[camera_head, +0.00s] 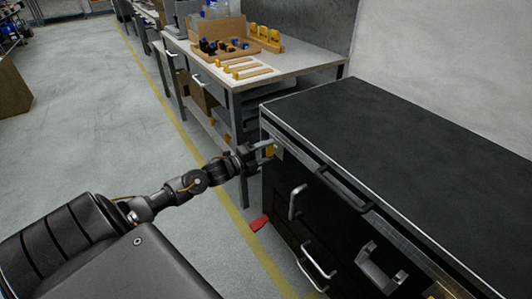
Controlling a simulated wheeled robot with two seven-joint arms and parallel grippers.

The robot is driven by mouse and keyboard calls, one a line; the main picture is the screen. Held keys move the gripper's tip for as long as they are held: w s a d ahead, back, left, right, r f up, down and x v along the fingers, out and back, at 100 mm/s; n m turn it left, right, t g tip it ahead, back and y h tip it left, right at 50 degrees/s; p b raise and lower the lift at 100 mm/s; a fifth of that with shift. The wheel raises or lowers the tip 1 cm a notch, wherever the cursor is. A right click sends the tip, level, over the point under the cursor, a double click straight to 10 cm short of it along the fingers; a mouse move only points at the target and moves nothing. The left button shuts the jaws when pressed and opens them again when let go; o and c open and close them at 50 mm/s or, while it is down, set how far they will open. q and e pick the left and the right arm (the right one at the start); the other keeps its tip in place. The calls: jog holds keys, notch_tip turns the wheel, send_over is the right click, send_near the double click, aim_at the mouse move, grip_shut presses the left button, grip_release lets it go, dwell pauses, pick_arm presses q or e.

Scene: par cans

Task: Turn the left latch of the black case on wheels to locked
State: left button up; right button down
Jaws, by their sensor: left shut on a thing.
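The black case (390,150) stands at the right, with a flat black lid and silver metal edging. Its front faces me and carries silver handles and a black bar handle. The left latch (270,151) sits at the upper left of the front and shows a small bit of yellow. My left gripper (264,150) reaches in from the left and is shut on the left latch. Its fingers hide most of the latch, so its turn angle cannot be read. My right gripper is not in view.
A red piece (259,224) lies low at the case's left foot. A workbench (300,63) with a wooden tray and yellow and blue parts stands behind the case.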

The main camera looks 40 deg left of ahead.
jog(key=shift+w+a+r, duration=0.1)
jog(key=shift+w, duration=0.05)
pick_arm(q)
jog(key=o, duration=1)
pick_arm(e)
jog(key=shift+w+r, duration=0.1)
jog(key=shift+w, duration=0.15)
pick_arm(q)
jog(key=p+v, duration=0.1)
jog(key=v, duration=1)
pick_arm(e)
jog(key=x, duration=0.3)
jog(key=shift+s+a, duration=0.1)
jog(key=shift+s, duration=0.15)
pick_arm(q)
jog(key=shift+w, duration=0.1)
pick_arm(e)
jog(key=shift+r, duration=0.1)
